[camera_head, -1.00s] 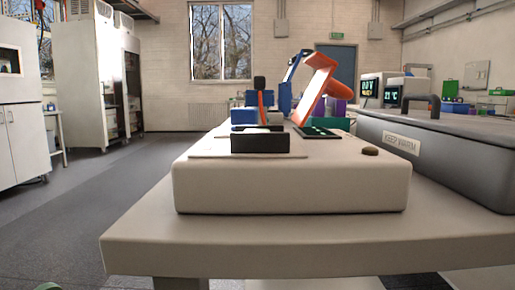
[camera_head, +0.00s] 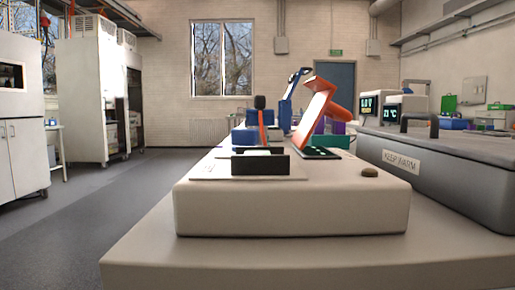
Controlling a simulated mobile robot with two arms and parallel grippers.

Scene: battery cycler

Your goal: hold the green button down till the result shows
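A pale box-shaped device (camera_head: 290,212) sits on the table (camera_head: 300,268) straight ahead. On its top is a black open holder (camera_head: 260,164) on a thin plate, and a small brown knob-like piece (camera_head: 370,172) near the right front edge. A dark green panel with pale dots (camera_head: 320,153) lies at the back of the top. I cannot make out a distinct green button, nor a result readout on this device. Neither of my grippers is in view.
A grey case labelled KEEP WARM (camera_head: 440,180) stands close at the right. An orange frame (camera_head: 322,105) rises behind the device, beside blue blocks (camera_head: 245,136). Two units with lit displays (camera_head: 392,118) stand at the back right. Open floor (camera_head: 80,235) lies left.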

